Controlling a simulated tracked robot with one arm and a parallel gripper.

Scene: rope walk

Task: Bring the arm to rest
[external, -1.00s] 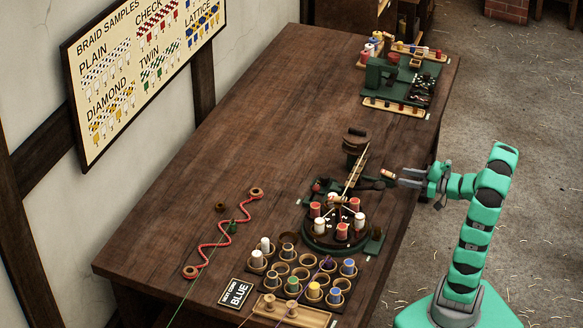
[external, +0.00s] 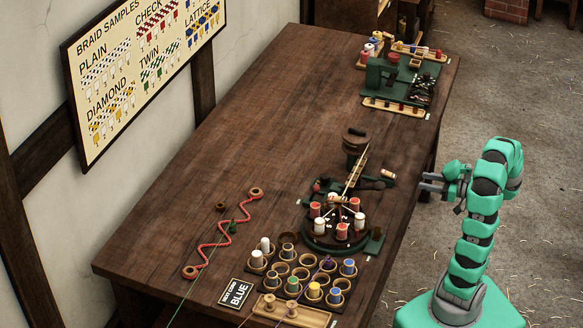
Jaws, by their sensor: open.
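My gripper (external: 428,187) is on my green arm at the right, just off the table's right edge. Its grey fingers point left and are open, with nothing between them. The braiding machine (external: 340,225) stands at the table's right side, with several red and white bobbins on its round dark plate. A dark crank (external: 374,183) with a pale wooden handle (external: 387,174) reaches out from it towards my gripper. The fingers are apart from the handle.
The wooden table (external: 250,130) is bare over its middle and left. A rack of coloured spools (external: 303,277) sits at the near end, beside a "NEXT CORD BLUE" sign (external: 236,293). A red cord (external: 225,235) lies left. A green station (external: 405,80) stands at the far end.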

